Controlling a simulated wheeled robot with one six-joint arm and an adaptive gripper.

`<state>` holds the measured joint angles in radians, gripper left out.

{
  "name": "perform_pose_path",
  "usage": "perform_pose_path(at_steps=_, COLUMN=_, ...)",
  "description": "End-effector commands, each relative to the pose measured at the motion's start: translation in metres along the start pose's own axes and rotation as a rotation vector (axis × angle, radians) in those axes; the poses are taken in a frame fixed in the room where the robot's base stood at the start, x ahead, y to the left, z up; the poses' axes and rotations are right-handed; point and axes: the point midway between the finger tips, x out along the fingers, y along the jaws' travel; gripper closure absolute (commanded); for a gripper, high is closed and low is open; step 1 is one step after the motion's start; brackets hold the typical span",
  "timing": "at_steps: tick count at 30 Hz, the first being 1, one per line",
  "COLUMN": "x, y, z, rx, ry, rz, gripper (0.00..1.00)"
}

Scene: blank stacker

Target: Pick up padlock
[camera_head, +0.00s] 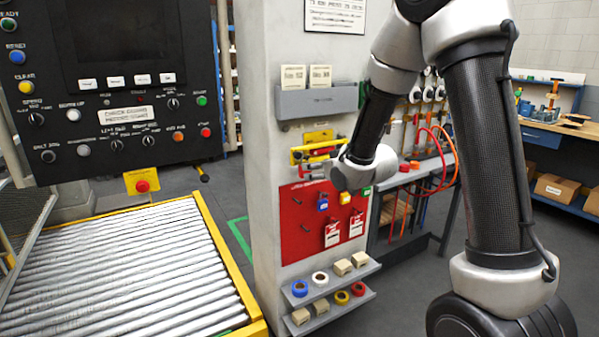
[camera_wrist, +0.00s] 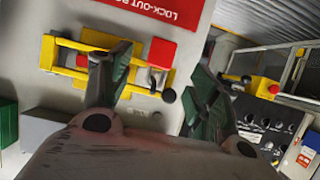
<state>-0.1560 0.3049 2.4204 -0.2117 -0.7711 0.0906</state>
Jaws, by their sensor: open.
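A red lock-out board (camera_head: 290,222) is mounted on the pale column in the head view. A blue padlock (camera_head: 322,202) and a yellow padlock (camera_head: 345,197) hang on its upper part. Two red-and-white tagged items (camera_head: 332,236) hang below them. In the wrist view, my gripper (camera_wrist: 162,66) has its two dark fingers spread apart with nothing held between them. It faces the column near a yellow fixture with a red block (camera_wrist: 161,53), just by the board's lettered edge (camera_wrist: 165,10). No padlock is clearly visible in the wrist view.
A small two-tier shelf (camera_head: 335,305) with tape rolls and blocks juts out below the board. A grey holder (camera_head: 318,100) is above it. A roller conveyor (camera_head: 125,275) and a control panel (camera_head: 115,90) stand left. A workbench is at the back right.

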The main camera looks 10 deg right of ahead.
Motion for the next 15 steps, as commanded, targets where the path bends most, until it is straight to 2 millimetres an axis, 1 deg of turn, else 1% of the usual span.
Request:
perform_pose_path(at_steps=8, x=0.036, y=-0.002, z=0.002, rx=0.001, ry=-0.003, rz=-0.001, gripper=0.39)
perform_pose_path(at_steps=12, x=0.059, y=-0.003, z=0.003, rx=0.002, ry=-0.002, rz=0.000, gripper=0.39)
perform_pose_path(at_steps=15, x=0.069, y=-0.003, z=0.002, rx=0.002, ry=-0.002, rz=0.001, gripper=0.39)
